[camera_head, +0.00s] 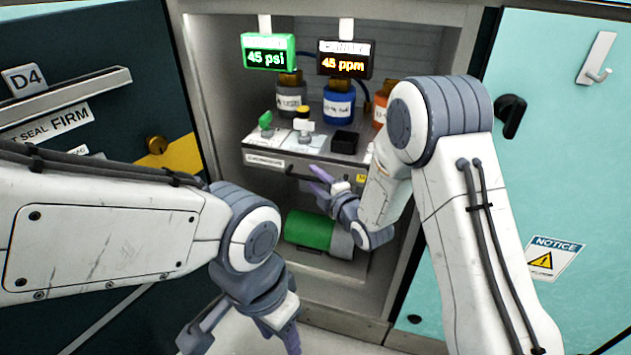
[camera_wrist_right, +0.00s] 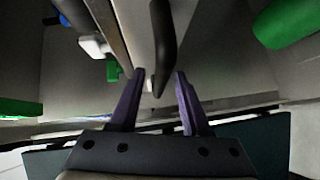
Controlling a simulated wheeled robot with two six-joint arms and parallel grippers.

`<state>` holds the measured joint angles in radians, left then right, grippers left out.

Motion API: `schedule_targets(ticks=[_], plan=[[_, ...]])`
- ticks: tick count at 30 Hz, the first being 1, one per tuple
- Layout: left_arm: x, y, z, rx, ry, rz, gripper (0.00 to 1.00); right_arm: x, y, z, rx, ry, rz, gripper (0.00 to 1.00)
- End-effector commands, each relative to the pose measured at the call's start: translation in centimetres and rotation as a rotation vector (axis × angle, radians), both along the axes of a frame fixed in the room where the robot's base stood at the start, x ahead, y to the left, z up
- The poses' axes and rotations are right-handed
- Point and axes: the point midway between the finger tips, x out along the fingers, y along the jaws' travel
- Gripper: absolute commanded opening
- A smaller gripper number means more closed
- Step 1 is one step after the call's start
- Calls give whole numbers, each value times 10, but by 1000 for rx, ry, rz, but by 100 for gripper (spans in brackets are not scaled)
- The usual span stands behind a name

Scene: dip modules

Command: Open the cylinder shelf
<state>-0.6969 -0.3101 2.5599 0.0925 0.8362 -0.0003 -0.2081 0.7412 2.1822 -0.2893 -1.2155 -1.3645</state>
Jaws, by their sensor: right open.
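A metal cabinet bay holds a shelf unit with a front panel (camera_head: 262,161) that carries a label and a dark bar handle (camera_head: 300,176). Below it a green cylinder (camera_head: 308,230) lies on a lower shelf (camera_head: 330,266). My right gripper (camera_head: 322,182) has its purple fingers open at the front panel, near the handle. In the right wrist view the black handle (camera_wrist_right: 163,45) reaches into the gap between the open fingers (camera_wrist_right: 158,85); contact cannot be told. My left gripper (camera_head: 240,338) hangs low at the bottom edge, partly cut off, away from the shelves.
Bottles, one blue (camera_head: 339,104), stand behind green and white valves (camera_head: 304,124) on the upper shelf. A green display (camera_head: 268,56) and an orange display (camera_head: 344,62) hang above. A dark door (camera_head: 95,110) stands left, a teal door (camera_head: 560,150) right. My arms flank the bay closely.

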Motion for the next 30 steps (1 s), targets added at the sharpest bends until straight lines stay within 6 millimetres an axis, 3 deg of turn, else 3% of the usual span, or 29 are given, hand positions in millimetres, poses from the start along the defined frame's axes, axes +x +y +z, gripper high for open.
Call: schedule_targets(ticks=[9, 11, 13, 30], plan=[[0, 0, -1, 0, 0, 0, 50, 3, 2, 0, 1, 0, 0, 47], [0, 0, -1, 0, 0, 0, 50, 3, 2, 0, 1, 0, 0, 28], [0, 0, -1, 0, 0, 0, 50, 3, 2, 0, 1, 0, 0, 1], [0, 0, -1, 0, 0, 0, 50, 3, 2, -1, 0, 1, 0, 0]])
